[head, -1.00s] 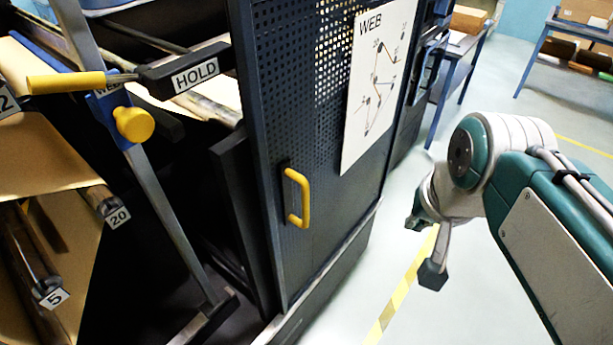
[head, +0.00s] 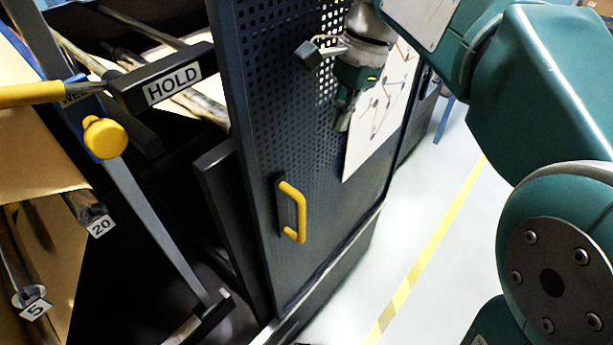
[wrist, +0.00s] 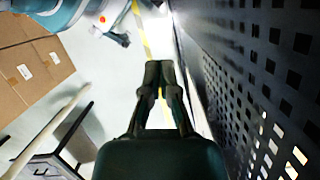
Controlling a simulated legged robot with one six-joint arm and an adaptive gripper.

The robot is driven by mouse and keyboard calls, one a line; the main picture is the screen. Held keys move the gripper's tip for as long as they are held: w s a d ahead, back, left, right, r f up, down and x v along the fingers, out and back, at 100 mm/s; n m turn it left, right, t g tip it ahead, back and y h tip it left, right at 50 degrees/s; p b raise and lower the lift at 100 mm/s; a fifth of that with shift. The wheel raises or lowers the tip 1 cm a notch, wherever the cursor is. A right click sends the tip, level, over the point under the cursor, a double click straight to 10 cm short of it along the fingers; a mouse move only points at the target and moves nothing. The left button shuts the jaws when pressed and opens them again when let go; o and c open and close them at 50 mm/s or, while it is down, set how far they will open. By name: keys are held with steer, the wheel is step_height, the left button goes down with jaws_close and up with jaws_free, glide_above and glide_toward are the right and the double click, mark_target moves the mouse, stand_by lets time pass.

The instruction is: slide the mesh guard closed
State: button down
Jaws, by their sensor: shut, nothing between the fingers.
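The mesh guard (head: 262,130) is a dark perforated panel in the middle of the head view, with a yellow handle (head: 292,212) on its lower left part. To its left the machine stands open, with dark space beside the guard's edge. My gripper (head: 340,122) is in front of the guard's upper part, above and right of the handle and apart from it. In the wrist view my gripper (wrist: 160,68) points down with its fingers together and empty. The mesh (wrist: 262,95) runs close along its right side there. The handle is not seen in the wrist view.
A HOLD lever (head: 165,85) with a yellow grip and a yellow knob (head: 104,138) stand left of the guard. Cardboard boxes (wrist: 35,65) show in the wrist view.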

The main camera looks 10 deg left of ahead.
steer(key=s+a+f, duration=0.4)
steer(key=s+f, duration=0.1)
steer(key=f, duration=0.4)
steer(key=shift+a+f, duration=0.2)
steer(key=shift+f, duration=0.15)
